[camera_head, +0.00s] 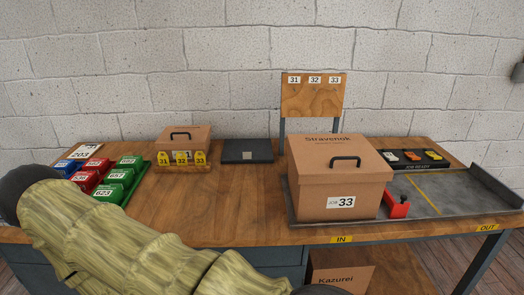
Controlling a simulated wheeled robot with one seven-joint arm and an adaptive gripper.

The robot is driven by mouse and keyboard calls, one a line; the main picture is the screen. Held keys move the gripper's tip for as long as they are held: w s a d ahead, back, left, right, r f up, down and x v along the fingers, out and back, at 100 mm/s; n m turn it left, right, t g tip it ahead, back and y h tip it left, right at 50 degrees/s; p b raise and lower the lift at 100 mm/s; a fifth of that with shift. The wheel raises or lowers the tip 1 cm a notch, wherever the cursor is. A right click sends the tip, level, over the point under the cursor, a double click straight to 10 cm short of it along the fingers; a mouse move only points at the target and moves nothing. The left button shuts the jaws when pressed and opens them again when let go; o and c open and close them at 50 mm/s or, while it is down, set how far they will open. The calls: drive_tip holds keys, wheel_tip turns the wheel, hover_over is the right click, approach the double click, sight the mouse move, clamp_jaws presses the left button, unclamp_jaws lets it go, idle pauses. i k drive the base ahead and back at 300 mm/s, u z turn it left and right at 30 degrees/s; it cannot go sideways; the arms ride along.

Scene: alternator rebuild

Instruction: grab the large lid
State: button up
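The large lid (310,151) is brown cardboard with a black handle (345,161) on top. A smaller lidded box (185,138), also with a black handle, stands further left at the back. My own arm, in a yellowish cover, crosses the lower left of the view. My gripper is not visible, so its state and its distance from the lid do not show.
The large box stands on a grey tray (448,190), beside a red bracket (396,206). Colored bins (112,188) are at left. Yellow tags 31, 32, 33 (181,157) stand before the small box. A dark flat plate (247,151) lies behind. The wooden tabletop's middle is clear.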

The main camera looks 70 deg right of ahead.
sight(330, 158)
drive_tip(key=u, duration=0.75)
drive_tip(key=k, duration=1.85)
drive_tip(key=z, duration=0.95)
